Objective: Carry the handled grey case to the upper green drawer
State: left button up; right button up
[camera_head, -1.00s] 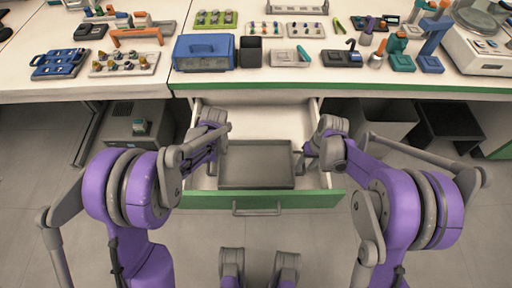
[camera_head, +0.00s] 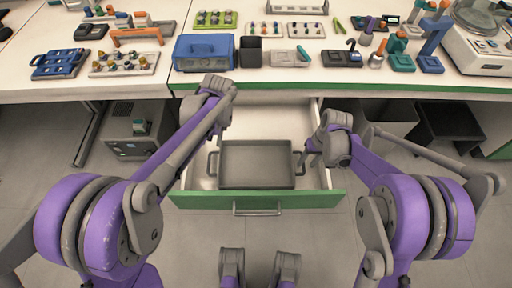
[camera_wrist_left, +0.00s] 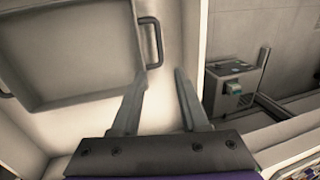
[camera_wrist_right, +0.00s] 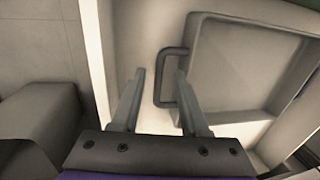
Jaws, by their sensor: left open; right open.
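The handled grey case (camera_head: 257,164), a shallow tray-like box with a loop handle at each side, lies flat in the open green-fronted drawer (camera_head: 258,200). My left gripper (camera_wrist_left: 160,74) is open and empty, off the case; the left handle (camera_wrist_left: 153,42) shows beyond its fingertips in the left wrist view. In the head view, the left wrist (camera_head: 216,86) is above the back left of the drawer, its fingers mostly hidden. My right gripper (camera_wrist_right: 160,72) is open at the right handle (camera_wrist_right: 161,90), whose bar appears between its fingers; contact cannot be told.
The bench with its green edge (camera_head: 350,91) overhangs the drawer's back. A blue case (camera_head: 204,52) and a black box (camera_head: 251,51) stand near that edge. The drawer has bare floor behind the case. A grey cabinet unit (camera_head: 133,128) stands at the left below the bench.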

notch_tip(320, 180, up, 10)
jog(key=d, duration=0.1)
jog(key=shift+d+f, duration=0.2)
jog(key=shift+d, duration=0.15)
jog(key=shift+w, duration=0.1)
